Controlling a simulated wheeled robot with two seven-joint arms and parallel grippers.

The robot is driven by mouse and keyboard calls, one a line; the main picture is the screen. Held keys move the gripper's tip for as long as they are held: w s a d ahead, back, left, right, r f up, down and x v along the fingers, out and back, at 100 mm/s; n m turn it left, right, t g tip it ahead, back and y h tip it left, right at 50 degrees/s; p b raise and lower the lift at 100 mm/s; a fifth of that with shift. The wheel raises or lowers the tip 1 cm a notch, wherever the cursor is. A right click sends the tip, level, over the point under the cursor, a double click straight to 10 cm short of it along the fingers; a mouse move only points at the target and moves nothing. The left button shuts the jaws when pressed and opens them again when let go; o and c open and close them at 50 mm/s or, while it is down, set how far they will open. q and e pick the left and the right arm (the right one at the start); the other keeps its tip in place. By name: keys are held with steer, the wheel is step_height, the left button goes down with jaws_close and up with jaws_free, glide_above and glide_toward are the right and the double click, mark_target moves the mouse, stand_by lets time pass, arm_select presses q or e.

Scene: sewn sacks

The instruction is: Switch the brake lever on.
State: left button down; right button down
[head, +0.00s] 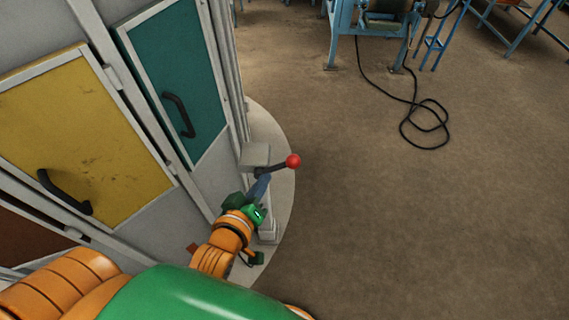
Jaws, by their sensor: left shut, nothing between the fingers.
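The brake lever (275,166) is a short dark rod with a red ball knob (293,161). It sticks out to the right from a grey box-shaped mount (255,156) at the edge of the cabinet structure. My left gripper (262,183) is shut and empty. Its fingertips are just below the lever's base end, close under the mount. I cannot tell whether the fingers touch the lever. My right gripper does not show.
A cabinet with a yellow door (88,140) and a teal door (176,80), both closed with black handles, stands at the left on a round pale base (282,205). Blue-framed machinery (375,25) and a looped black cable (425,118) are at the back. The brown floor at right is clear.

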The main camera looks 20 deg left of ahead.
arm_select(q)
glide_above(283, 165)
steer(key=s, duration=0.4)
step_height(283, 165, down, 3)
steer(key=shift+w+d+f+b, duration=0.15)
steer(key=shift+w+d+f, duration=0.05)
steer(key=shift+f, duration=0.35)
steer(key=shift+w+d+f+b, duration=0.15)
steer(key=shift+w+d+f, duration=0.1)
steer(key=shift+f, duration=0.25)
steer(key=shift+w+d+f+b, duration=0.15)
steer(key=shift+d+f, duration=0.05)
steer(key=shift+f, duration=0.35)
steer(key=shift+a, duration=0.1)
